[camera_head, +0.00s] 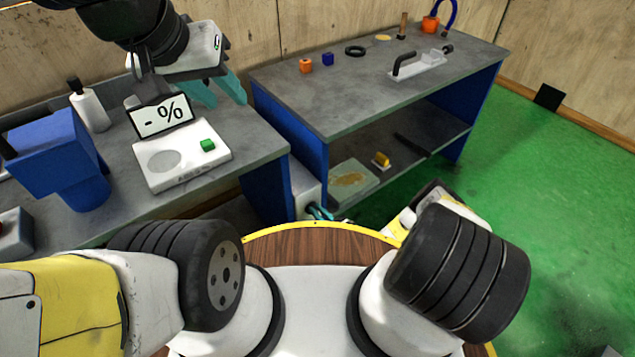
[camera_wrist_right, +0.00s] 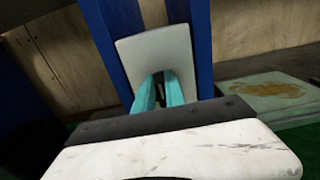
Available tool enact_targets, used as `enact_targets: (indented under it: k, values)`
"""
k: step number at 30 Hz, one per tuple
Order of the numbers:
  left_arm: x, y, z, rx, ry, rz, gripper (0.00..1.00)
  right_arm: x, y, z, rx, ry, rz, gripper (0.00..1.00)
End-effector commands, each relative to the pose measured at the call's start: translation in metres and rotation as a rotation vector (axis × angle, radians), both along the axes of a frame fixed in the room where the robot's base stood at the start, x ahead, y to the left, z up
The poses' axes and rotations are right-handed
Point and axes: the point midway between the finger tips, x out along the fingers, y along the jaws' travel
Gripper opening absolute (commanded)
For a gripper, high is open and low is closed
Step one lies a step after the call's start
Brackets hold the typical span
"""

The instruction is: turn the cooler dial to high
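A white panel (camera_wrist_right: 127,55) is fixed upright on a blue bench leg in the right wrist view. It also shows in the head view (camera_head: 303,180), low between the two benches. My right gripper (camera_wrist_right: 162,78) has its two teal fingers close together with a narrow gap, their tips at the panel's face. I cannot make out a dial or its marks; the fingers cover that part of the panel. The right gripper shows small in the head view (camera_head: 319,212). My left gripper (camera_head: 222,95) is open and empty above the left bench, behind a display reading "- %" (camera_head: 161,116).
A white device with a green button (camera_head: 183,162), a blue machine (camera_head: 62,160) and a white bottle (camera_head: 90,108) stand on the left bench. The right bench (camera_head: 345,95) holds small parts. A pale tray (camera_head: 352,183) lies on its lower shelf. Green floor is clear at right.

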Motion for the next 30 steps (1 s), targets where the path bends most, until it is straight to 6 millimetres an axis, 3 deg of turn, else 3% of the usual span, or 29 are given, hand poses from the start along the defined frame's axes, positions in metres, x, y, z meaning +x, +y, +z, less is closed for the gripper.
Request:
enact_targets:
  k: [11,30]
  values:
    - [0.0,0.0,0.0,0.0,0.0,0.0,0.36,0.0007,-0.0017,-0.0002,0.051,0.037,0.0,0.0]
    - [0.0,0.0,0.0,0.0,0.0,0.0,0.36,0.0062,-0.0096,-0.0033,0.402,0.293,0.0,0.0]
